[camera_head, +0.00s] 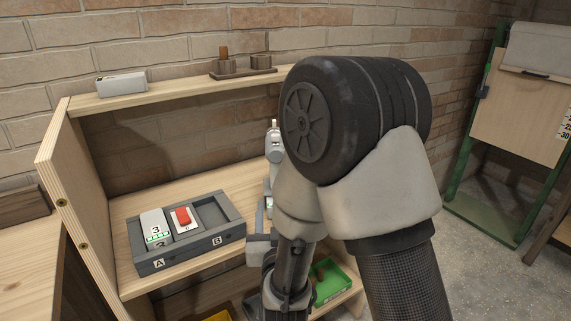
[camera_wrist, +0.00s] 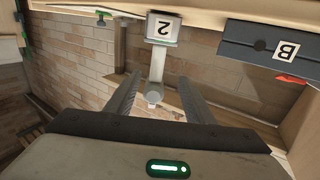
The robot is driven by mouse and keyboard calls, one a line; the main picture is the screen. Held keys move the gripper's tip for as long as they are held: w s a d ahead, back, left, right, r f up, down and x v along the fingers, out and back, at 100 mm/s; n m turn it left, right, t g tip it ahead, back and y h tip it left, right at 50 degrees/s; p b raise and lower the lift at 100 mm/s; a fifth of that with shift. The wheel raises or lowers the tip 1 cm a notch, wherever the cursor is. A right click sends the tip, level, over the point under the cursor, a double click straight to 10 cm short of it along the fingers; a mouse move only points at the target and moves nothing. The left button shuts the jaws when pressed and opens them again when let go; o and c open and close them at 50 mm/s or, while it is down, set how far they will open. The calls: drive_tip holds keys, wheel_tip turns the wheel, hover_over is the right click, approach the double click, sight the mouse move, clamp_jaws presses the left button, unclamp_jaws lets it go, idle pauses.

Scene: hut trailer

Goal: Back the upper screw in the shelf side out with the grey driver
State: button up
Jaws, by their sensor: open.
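The grey driver (camera_head: 273,148) stands upright on the shelf board, partly hidden behind my arm. In the wrist view, which is upside down, the grey driver (camera_wrist: 157,65) shows with a base marked 2 (camera_wrist: 163,28). My gripper (camera_wrist: 160,79) is open, with one finger on each side of the driver's body and a gap at both. In the head view my gripper is mostly hidden by my arm. The shelf side (camera_head: 88,190) is a pale wooden panel at the left. Its upper screw (camera_head: 62,202) and lower screw (camera_head: 83,246) show as brass heads on its front edge.
A grey tray (camera_head: 190,255) marked A and B holds a block marked 3 (camera_head: 153,224) and a red-topped block (camera_head: 183,218), left of the driver. A top shelf (camera_head: 170,95) runs above. A green bin (camera_head: 330,282) sits below.

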sight(276, 170)
drive_tip(key=w, duration=0.7)
drive_tip(key=w+a, duration=0.1)
drive_tip(key=w, duration=0.3)
drive_tip(key=shift+w+a, duration=0.1)
drive_tip(key=shift+w, duration=0.15)
drive_tip(key=shift+w+r, duration=0.15)
drive_tip(key=shift+w, duration=2.65)
drive_tip(key=shift+a, duration=0.1)
clamp_jaws()
drive_tip(key=shift+r, duration=0.3)
